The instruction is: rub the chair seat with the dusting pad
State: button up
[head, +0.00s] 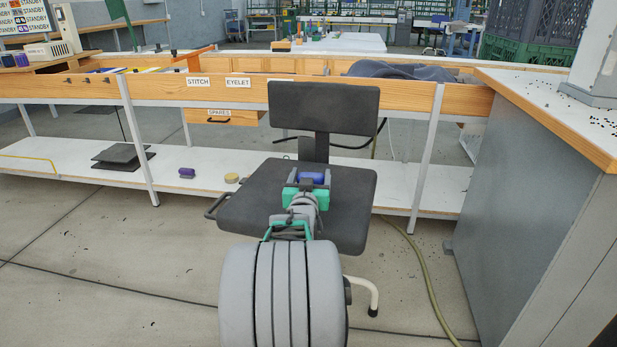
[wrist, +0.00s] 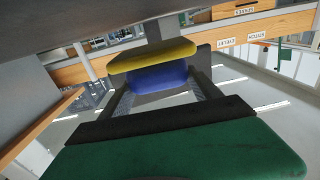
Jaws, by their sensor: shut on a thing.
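The office chair has a dark grey seat (head: 255,212) and an upright backrest (head: 323,107). My gripper (head: 311,180) is over the rear middle part of the seat and points toward the backrest. It is shut on the dusting pad (head: 311,178), whose blue top shows between the fingers. In the wrist view, which is upside down, the pad (wrist: 158,79) shows a blue body and a yellow face turned toward the seat. I cannot tell whether the yellow face touches the seat. My wrist and forearm hide the front middle of the seat.
Behind the chair runs a wooden-edged bench (head: 210,85) with a white lower shelf (head: 90,170). A purple item (head: 187,173) and a round yellow item (head: 231,178) lie on the shelf. A grey cabinet (head: 530,190) stands close on the right. A hose (head: 425,275) lies on the floor.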

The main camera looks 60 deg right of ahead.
aim_at(317, 177)
jog(key=shift+s+a+r, duration=0.15)
jog(key=shift+s+r, duration=0.75)
jog(key=shift+s, duration=0.05)
jog(key=shift+s+a+f, duration=0.15)
jog(key=shift+s+a, duration=0.1)
jog(key=shift+s, duration=0.05)
jog(key=shift+s+a+f, duration=0.1)
jog(key=shift+f, duration=0.1)
jog(key=shift+w+d+b, duration=0.15)
jog(key=shift+w+d, duration=0.1)
jog(key=shift+w, duration=0.4)
jog(key=shift+w+d+b, duration=0.15)
jog(key=shift+w+d, duration=0.1)
jog(key=shift+w, duration=0.4)
jog(key=w+d, duration=0.5)
jog(key=w, duration=0.5)
jog(key=shift+w+r, duration=0.3)
jog(key=shift+r+p, duration=1.2)
jog(key=shift+r, duration=1.75)
